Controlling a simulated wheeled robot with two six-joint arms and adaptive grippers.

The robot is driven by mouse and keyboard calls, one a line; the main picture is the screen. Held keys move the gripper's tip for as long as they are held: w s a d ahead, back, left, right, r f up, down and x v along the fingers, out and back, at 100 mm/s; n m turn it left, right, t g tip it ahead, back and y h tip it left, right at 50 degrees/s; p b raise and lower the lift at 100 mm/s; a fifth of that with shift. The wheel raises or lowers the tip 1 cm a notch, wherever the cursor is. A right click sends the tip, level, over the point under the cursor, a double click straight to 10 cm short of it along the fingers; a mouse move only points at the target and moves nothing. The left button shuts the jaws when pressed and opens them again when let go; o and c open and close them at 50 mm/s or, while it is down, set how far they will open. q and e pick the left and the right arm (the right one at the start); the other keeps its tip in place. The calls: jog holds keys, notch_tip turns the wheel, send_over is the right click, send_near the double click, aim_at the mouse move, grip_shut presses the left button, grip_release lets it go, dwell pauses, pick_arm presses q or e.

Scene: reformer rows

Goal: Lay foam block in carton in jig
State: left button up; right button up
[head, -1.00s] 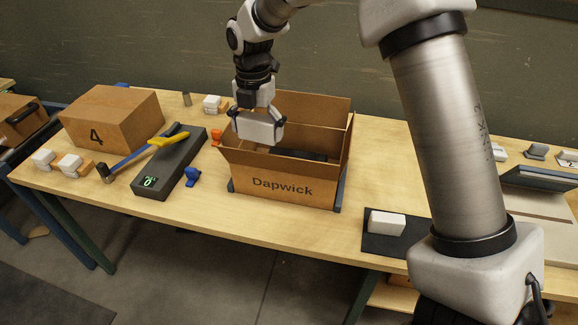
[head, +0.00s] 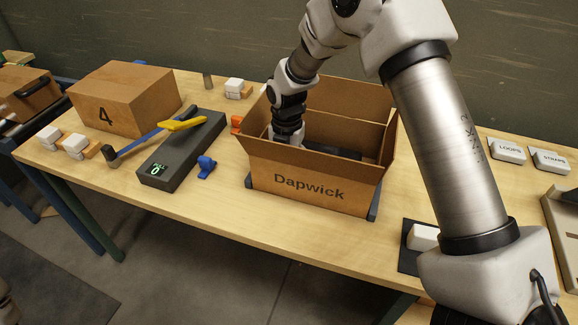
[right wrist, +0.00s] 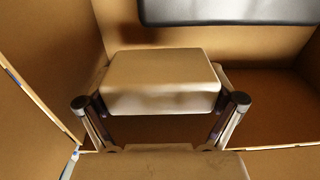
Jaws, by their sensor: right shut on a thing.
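The open carton (head: 308,190), marked "Dapwick", stands upright with its flaps up. Dark edges of the jig (head: 374,207) show at its base. My right gripper (right wrist: 162,104) reaches down into the left part of the carton and is shut on a pale foam block (right wrist: 160,75). In the head view its fingers and the block are hidden behind the carton's front wall. A dark item (head: 332,150) lies in the carton beside it, also seen in the right wrist view (right wrist: 228,12). I cannot tell whether the block touches the carton floor. My left gripper is not in view.
Another white block (head: 422,237) lies on a dark mat, partly behind my arm. Left of the carton are a grey scale (head: 178,160) with a yellow-handled tool, a blue clip (head: 206,167) and a closed box marked 4 (head: 125,98). The front table strip is clear.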

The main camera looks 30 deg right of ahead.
jog(key=shift+f, duration=0.85)
jog(key=shift+f, duration=0.1)
jog(key=shift+f, duration=0.45)
jog(key=o, duration=0.5)
notch_tip(320, 180, up, 13)
jog(key=shift+w+r, duration=0.1)
jog(key=shift+r, duration=0.05)
